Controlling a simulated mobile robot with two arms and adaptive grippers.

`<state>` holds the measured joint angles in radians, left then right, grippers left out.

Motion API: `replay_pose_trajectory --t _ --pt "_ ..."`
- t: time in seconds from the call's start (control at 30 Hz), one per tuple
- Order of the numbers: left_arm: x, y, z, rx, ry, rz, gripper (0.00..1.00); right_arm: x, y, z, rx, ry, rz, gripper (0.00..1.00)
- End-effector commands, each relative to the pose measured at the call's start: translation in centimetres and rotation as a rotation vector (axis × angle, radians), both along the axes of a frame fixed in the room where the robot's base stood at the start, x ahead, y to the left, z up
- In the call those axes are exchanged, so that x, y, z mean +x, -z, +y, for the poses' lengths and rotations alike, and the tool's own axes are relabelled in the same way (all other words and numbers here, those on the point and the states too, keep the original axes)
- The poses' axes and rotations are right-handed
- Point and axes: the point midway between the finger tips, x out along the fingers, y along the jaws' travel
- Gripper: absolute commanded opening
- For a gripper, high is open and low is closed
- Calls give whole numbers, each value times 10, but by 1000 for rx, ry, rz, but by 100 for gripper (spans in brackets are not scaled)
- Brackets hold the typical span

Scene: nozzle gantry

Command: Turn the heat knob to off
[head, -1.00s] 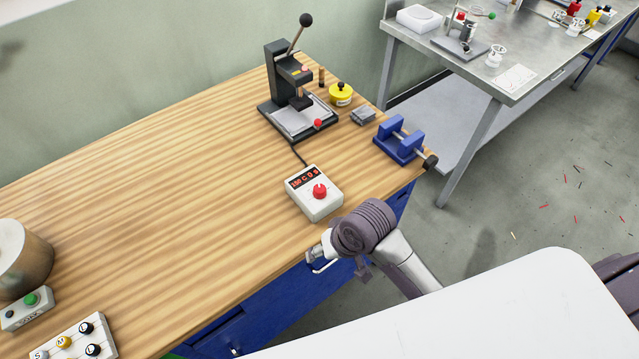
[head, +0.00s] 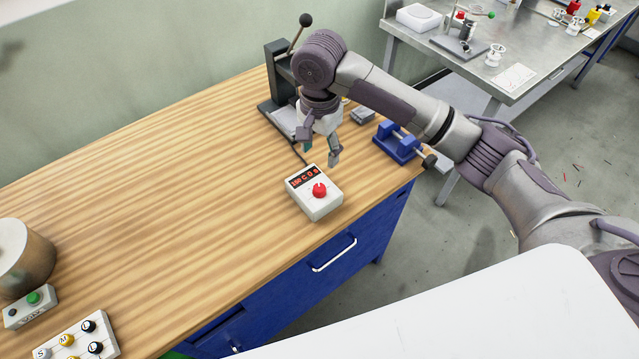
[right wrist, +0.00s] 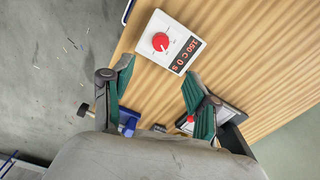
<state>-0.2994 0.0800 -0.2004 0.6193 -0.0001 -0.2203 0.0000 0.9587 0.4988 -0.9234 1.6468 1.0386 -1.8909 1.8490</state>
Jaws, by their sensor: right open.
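The heat controller (head: 314,205) is a white box on the wooden bench, with a lit red display (head: 304,176) and a red knob (head: 320,190). In the right wrist view the knob (right wrist: 160,41) has a pale pointer mark, and the display (right wrist: 187,55) seems to read 150 C and 0 S. My right gripper (head: 322,157) is open and empty, pointing down above the bench just behind the controller. In the right wrist view its spread green-padded fingers (right wrist: 158,92) lie below the box, apart from it. My left gripper is not in view.
A lever press (head: 280,80) stands behind my right gripper, partly hidden. A blue vise (head: 397,143) sits at the bench's right edge. A button box (head: 30,306) and a panel of several knobs (head: 76,343) are at the left. The bench middle is clear.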

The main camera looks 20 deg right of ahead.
Motion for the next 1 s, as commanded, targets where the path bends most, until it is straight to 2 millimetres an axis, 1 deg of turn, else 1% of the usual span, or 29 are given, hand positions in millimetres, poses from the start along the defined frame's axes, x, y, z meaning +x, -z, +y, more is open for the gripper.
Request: replay_pose_trajectory --t 0.17,0.4,0.6,0.7,0.8,1.0 --pt "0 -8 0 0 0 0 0 -1 31 0 -2 0 5 59" --pt "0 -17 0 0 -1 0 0 -1 83 0 -1 -1 3 59" --pt "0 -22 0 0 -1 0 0 -1 114 1 1 -3 -1 59" --pt "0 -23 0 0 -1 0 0 -1 124 1 1 -4 -1 59" --pt "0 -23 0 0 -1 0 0 -1 129 1 1 -4 -2 59" --pt "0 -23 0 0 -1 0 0 -1 130 1 2 -4 -2 59"
